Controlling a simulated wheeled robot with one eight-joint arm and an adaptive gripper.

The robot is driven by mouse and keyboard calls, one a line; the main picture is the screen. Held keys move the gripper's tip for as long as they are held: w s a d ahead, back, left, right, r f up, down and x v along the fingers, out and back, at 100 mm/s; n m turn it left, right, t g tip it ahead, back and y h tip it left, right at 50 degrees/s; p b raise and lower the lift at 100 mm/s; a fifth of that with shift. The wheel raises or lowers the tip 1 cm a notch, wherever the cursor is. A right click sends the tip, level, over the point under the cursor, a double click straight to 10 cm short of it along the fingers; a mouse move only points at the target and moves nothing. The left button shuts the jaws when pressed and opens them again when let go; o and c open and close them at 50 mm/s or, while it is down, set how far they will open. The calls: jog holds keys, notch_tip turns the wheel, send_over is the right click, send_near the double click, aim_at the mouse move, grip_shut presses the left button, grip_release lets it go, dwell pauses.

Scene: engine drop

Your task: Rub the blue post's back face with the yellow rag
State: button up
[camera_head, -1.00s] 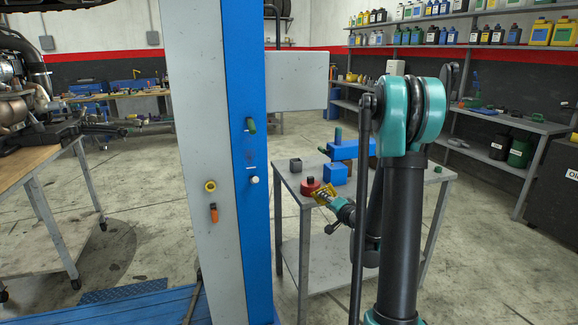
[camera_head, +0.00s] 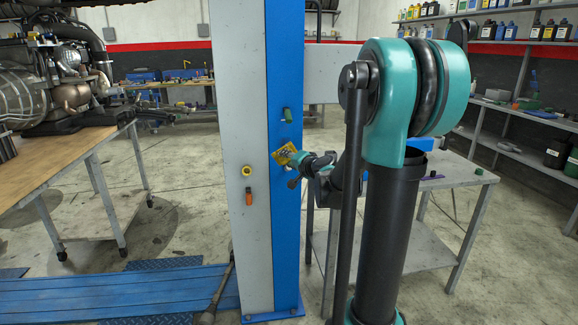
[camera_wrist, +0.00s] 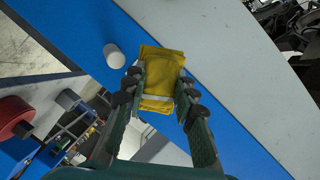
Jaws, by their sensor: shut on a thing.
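The blue post (camera_head: 284,75) stands upright in the middle of the head view, with a blue face and a grey face showing. My gripper (camera_head: 297,157) reaches in from the right and is shut on the rag. In the wrist view the rag (camera_wrist: 161,62) sticks out folded between the fingers, over the post's blue surface (camera_wrist: 222,112). A white knob (camera_wrist: 114,55) projects left of it. I cannot tell whether the rag touches the post.
A yellow ring button (camera_head: 247,171) and an orange switch (camera_head: 249,197) sit on the grey face. A grey table (camera_head: 462,174) stands behind my arm at the right. A wooden-topped bench (camera_head: 60,160) with an engine (camera_head: 70,85) is at the left.

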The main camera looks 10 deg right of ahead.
jog(key=shift+w+a, duration=0.2)
jog(key=shift+w, duration=3)
jog(key=shift+w, duration=1.05)
jog(key=shift+d, duration=0.15)
jog(key=shift+s+d, duration=0.1)
jog(key=shift+d, duration=1.8)
jog(key=shift+r, duration=1.55)
jog(key=shift+a, duration=2.05)
jog(key=shift+r, duration=1.45)
jog(key=shift+w+d+r, duration=0.1)
jog(key=shift+d, duration=0.95)
jog(key=shift+w+d, duration=0.1)
jog(key=shift+d, duration=0.9)
